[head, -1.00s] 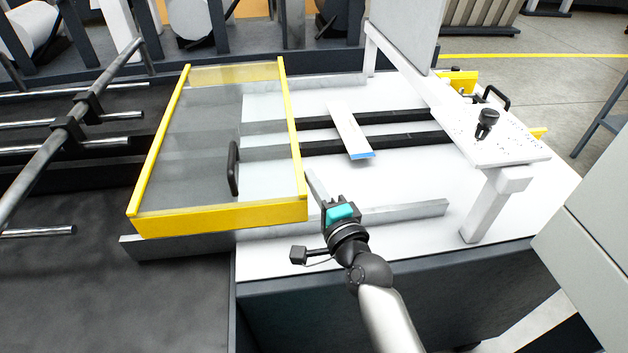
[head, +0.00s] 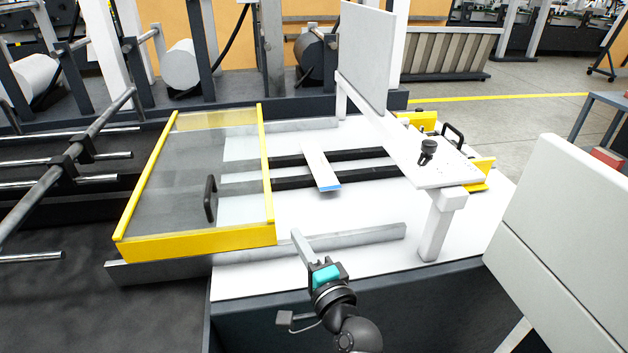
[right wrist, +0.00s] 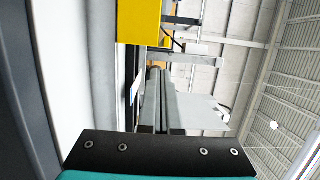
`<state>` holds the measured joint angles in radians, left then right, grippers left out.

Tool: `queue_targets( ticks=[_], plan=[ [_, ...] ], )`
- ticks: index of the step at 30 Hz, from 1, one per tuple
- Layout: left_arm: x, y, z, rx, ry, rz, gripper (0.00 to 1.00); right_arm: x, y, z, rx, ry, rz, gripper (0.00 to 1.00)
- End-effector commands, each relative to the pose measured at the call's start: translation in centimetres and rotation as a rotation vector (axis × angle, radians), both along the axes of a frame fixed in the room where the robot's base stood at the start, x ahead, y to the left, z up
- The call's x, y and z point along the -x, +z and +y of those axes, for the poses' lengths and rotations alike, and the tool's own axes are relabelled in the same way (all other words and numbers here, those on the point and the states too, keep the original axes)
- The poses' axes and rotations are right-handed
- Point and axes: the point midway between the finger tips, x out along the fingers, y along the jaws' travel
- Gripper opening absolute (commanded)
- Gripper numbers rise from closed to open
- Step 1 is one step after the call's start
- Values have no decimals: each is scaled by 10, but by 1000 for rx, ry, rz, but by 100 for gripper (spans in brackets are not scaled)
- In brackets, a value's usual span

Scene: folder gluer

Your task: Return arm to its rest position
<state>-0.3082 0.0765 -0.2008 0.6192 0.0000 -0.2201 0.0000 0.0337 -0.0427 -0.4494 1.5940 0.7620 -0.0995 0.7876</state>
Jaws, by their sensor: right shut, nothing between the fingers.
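My right gripper (head: 297,238) is shut and empty. In the head view it stands above the front edge of the white machine bed (head: 350,220), beside the grey front rail (head: 370,236). Its arm comes in from the bottom of the picture. In the right wrist view the shut fingers (right wrist: 162,105) stretch away from the dark palm, with a yellow part (right wrist: 138,20) above and left of them. My left gripper does not show.
A yellow-framed clear guard (head: 195,245) with a black handle (head: 210,198) lies left of the gripper. A white strip with a blue end (head: 320,170) lies on dark belts. A white bracket (head: 435,225) and a pale cabinet (head: 550,230) stand to the right.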

Motion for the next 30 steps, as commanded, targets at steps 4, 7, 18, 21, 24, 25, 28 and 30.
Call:
queue_targets(
  ticks=[4,7,18,21,24,25,28,30],
  plan=[
    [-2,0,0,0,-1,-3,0,6,-5,-1,44,15,2,0],
    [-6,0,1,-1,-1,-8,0,20,-14,-5,155,56,6,0],
    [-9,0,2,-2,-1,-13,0,122,-83,-78,906,326,106,0],
    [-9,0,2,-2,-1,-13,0,155,-97,-111,1096,406,168,0],
    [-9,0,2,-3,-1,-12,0,183,-105,-140,1242,478,231,0],
    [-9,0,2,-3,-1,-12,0,191,-106,-149,1279,496,249,0],
    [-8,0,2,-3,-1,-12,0,214,-108,-172,1380,554,305,0],
    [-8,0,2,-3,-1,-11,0,228,-108,-188,1439,590,345,0]
  ],
)
